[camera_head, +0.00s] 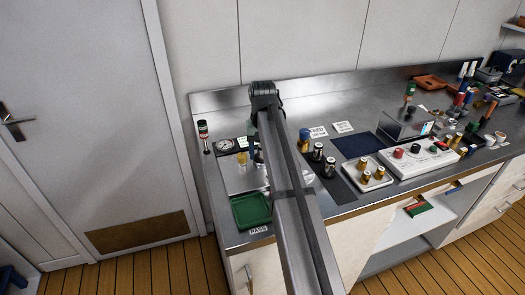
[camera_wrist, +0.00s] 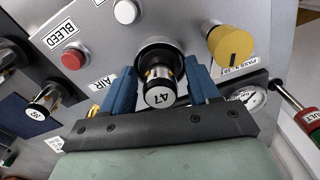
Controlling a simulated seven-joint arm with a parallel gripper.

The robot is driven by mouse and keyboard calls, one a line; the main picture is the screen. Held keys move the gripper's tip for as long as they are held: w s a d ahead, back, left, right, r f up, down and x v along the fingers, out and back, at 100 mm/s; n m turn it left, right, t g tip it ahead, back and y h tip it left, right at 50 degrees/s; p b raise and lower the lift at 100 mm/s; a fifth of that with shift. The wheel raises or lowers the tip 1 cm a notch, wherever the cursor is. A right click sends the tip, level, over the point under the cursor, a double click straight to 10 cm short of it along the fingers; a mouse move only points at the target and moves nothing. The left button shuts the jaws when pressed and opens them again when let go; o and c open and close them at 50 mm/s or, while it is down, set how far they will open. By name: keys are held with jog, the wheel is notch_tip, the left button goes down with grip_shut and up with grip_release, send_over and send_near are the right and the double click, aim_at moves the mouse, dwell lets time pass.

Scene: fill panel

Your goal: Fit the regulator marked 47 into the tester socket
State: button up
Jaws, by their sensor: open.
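The regulator marked 47 (camera_wrist: 160,97) shows its white numbered end in the wrist view. Its shiny body reaches back to a dark round ring (camera_wrist: 153,48) on the grey tester panel (camera_wrist: 185,20); I cannot tell how deep it sits. My gripper (camera_wrist: 160,82) is open, with one blue finger on each side of the regulator. Whether the fingers touch it is unclear. In the head view my arm hides the gripper, this regulator and most of the tester.
A regulator marked 38 (camera_wrist: 45,100) stands to the left in the wrist view. A red BLEED button (camera_wrist: 74,59), a yellow knob (camera_wrist: 230,44) and a gauge (camera_wrist: 250,98) are close by. In the head view, a green tray (camera_head: 250,211) labelled PASS lies at the bench's front left.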

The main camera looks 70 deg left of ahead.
jog(key=shift+r, duration=0.1)
notch_tip(320, 180, up, 12)
dwell(0.5)
dwell(0.5)
